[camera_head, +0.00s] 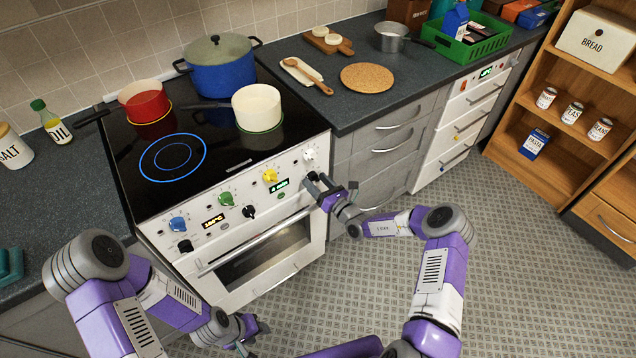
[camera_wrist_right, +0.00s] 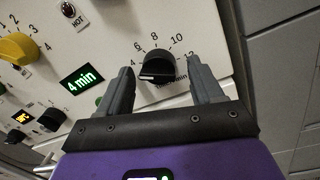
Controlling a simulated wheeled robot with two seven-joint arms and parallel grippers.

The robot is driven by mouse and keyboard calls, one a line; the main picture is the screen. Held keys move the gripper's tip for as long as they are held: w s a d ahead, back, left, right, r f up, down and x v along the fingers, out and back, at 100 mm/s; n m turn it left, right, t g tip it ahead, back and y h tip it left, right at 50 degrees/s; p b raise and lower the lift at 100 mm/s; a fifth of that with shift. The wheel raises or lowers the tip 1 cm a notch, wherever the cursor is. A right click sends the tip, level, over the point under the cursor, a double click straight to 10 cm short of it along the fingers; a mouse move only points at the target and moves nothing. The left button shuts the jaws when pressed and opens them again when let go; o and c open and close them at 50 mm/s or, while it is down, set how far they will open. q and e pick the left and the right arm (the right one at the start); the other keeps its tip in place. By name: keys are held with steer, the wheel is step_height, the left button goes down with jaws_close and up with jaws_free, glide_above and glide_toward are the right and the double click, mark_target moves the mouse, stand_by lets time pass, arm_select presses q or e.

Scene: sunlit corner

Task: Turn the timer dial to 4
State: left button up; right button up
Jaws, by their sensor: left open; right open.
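The timer dial (camera_wrist_right: 157,68) is a black knob on the stove's white front panel, with numbers around it, 4 at its left and 12 at its right. A white mark shows on its lower left; I cannot tell exactly which number it points at. The green timer display (camera_wrist_right: 82,82) reads "4 min"; it also shows in the head view (camera_head: 281,185). My right gripper (camera_wrist_right: 158,78) is open, a finger on either side of the dial, with visible gaps to it. In the head view my right gripper (camera_head: 320,186) largely covers the dial. My left gripper (camera_head: 250,334) is open and empty, low before the oven.
Other knobs sit along the panel: blue (camera_head: 178,224), green (camera_head: 226,198), yellow (camera_head: 270,176) and white (camera_head: 309,155). The oven handle (camera_head: 253,243) runs below. Pots stand on the hob (camera_head: 205,150). The floor (camera_head: 500,270) to the right is clear.

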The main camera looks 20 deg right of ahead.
steer(key=shift+s, duration=0.1)
steer(key=p+v, duration=0.2)
steer(key=v, duration=0.5)
steer(key=shift+s+d, duration=0.15)
steer(key=shift+s, duration=0.05)
